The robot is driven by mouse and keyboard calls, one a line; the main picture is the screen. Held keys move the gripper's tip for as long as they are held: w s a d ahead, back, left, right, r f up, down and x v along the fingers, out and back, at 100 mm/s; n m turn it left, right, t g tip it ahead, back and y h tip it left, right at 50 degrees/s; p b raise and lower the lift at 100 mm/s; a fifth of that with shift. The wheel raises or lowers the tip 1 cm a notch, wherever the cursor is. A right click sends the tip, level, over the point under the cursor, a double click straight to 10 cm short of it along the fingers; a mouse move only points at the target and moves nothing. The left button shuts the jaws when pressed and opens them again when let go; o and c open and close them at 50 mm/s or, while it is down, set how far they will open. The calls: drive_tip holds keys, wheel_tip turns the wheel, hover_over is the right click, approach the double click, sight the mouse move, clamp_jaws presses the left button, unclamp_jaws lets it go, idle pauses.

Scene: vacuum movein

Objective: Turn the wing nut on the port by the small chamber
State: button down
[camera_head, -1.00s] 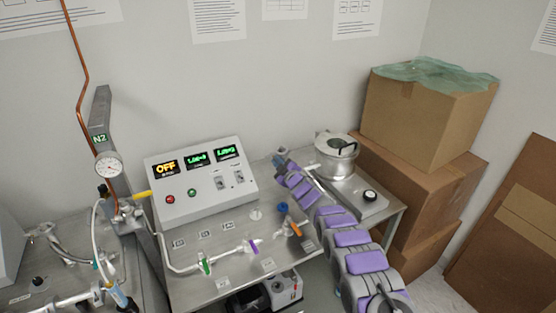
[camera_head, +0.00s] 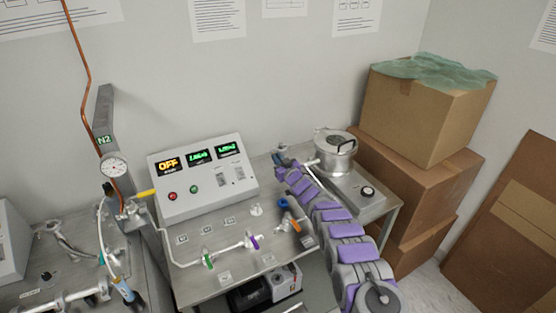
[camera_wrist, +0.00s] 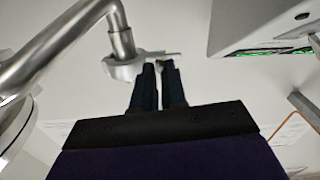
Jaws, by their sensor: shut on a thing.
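The small chamber (camera_head: 335,150) is a round metal pot with a lid at the back right of the steel table. In the wrist view a bent metal pipe (camera_wrist: 122,42) comes from the left and ends in a clamp at the port (camera_wrist: 124,68). My gripper (camera_wrist: 165,68) is at this clamp, its two dark fingers close together and shut on the wing nut (camera_wrist: 160,55), which they mostly hide. In the head view my gripper (camera_head: 280,157) is left of the chamber, small and partly hidden by my arm.
Valves with green, purple and orange handles (camera_head: 253,242) lie in front. Cardboard boxes (camera_head: 425,115) are stacked at the right.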

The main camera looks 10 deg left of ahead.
drive_tip(key=shift+f, duration=0.15)
idle(0.3)
drive_tip(key=c, duration=1.3)
unclamp_jaws()
drive_tip(key=shift+p+v, duration=1.1)
drive_tip(key=shift+v, duration=7.5)
